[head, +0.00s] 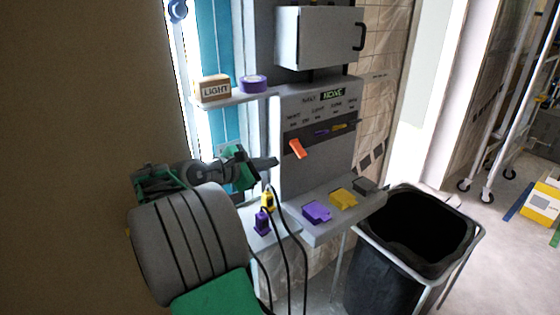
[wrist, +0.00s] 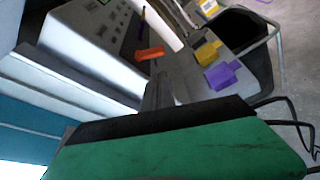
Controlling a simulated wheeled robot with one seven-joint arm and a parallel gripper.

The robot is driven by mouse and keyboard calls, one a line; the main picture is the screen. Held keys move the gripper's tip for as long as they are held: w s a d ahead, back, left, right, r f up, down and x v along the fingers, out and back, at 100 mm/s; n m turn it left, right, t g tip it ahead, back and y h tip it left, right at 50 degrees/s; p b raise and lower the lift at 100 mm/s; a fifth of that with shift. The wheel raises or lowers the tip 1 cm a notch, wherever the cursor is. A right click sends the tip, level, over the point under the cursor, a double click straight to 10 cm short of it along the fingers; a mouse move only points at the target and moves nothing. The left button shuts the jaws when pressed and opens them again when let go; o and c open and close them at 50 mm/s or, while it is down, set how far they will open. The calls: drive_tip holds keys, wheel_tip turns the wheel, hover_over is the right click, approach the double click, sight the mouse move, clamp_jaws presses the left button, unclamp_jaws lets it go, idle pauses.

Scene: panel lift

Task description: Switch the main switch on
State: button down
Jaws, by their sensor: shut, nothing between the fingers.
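The grey control panel (head: 318,105) stands in the middle of the head view, with a row of levers in a dark strip. The leftmost lever is orange (head: 298,148) and larger than the others; it points out and down. Its label is too small to read surely. It also shows in the wrist view (wrist: 150,53), just beyond my fingertips. My gripper (head: 274,162) is shut and empty, just left of and slightly below the orange lever, with a small gap visible. In the wrist view my gripper's fingers (wrist: 158,92) point toward the panel.
A purple lever (head: 321,132) and a yellow lever (head: 339,127) sit right of the orange one. Purple (head: 316,211), yellow (head: 342,198) and grey (head: 365,185) blocks stand on the ledge below. A shelf above holds a LIGHT box (head: 213,88) and purple roll (head: 253,84). Black cables (head: 288,215) hang nearby.

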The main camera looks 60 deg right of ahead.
sight(299, 150)
drive_tip(key=x, duration=0.9)
drive_tip(key=shift+p, duration=0.35)
drive_tip(key=shift+s+r, duration=0.1)
drive_tip(key=shift+s, duration=0.05)
drive_tip(key=shift+p, duration=0.85)
